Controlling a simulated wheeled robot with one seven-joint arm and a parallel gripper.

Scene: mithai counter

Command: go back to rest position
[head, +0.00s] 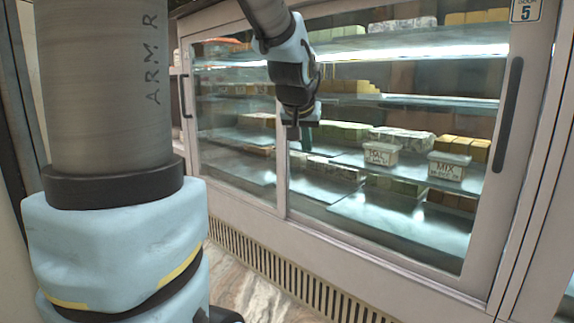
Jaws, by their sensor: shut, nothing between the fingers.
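My gripper (300,122) is in the head view, at the end of my arm, in front of the glass display case (243,228). It points downward near the upright bar between the two glass doors. It is shut and empty. Its fingertips are small and dark in this view, and I cannot tell how close they are to the glass. A large part of my arm fills the left side of the picture.
Behind the glass, shelves hold several blocks of sweets and two labelled tubs, one at the left (381,153) and one marked MIX (448,166). Dark handles stand at the right (511,93) and left (185,96). A slotted grille (300,284) runs below, above a marbled floor (243,285).

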